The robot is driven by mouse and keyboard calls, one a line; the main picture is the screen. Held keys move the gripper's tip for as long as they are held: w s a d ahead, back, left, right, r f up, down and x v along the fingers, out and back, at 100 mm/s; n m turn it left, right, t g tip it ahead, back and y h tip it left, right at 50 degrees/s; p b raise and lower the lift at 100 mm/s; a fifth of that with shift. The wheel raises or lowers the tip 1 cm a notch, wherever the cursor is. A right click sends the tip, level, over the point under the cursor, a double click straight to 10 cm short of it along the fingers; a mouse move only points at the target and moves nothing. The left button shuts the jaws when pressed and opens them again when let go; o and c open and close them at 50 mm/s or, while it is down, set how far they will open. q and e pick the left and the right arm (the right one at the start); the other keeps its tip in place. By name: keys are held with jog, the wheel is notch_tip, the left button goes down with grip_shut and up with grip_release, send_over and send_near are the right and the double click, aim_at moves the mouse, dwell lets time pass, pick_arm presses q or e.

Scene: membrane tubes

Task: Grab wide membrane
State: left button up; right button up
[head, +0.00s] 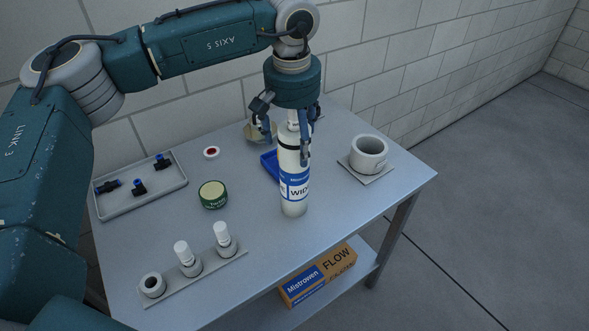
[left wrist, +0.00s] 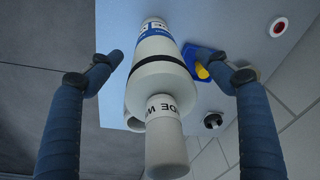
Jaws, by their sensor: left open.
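The wide membrane (head: 294,185) is a white cylinder with a blue and white label reading "WIDE" and a dark band. It stands upright on the grey table, with a narrower neck at its top. My left gripper (head: 285,148) points down over its upper end, with one finger in front of it. In the left wrist view, the membrane (left wrist: 160,80) lies between the two spread blue fingers of the left gripper (left wrist: 160,58). Gaps show on both sides, so the gripper is open and not closed on it. My right gripper is not in view.
A blue tray (head: 268,164) sits close behind the membrane. A grey cup holder (head: 369,152) is at right, a green round tin (head: 213,194) at left. A rack (head: 190,277) with white-capped tubes is in front; a fittings tray (head: 140,202) is far left.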

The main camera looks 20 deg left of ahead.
pick_arm(q)
jog(key=shift+f, duration=0.25)
jog(key=shift+r, duration=0.1)
grip_shut()
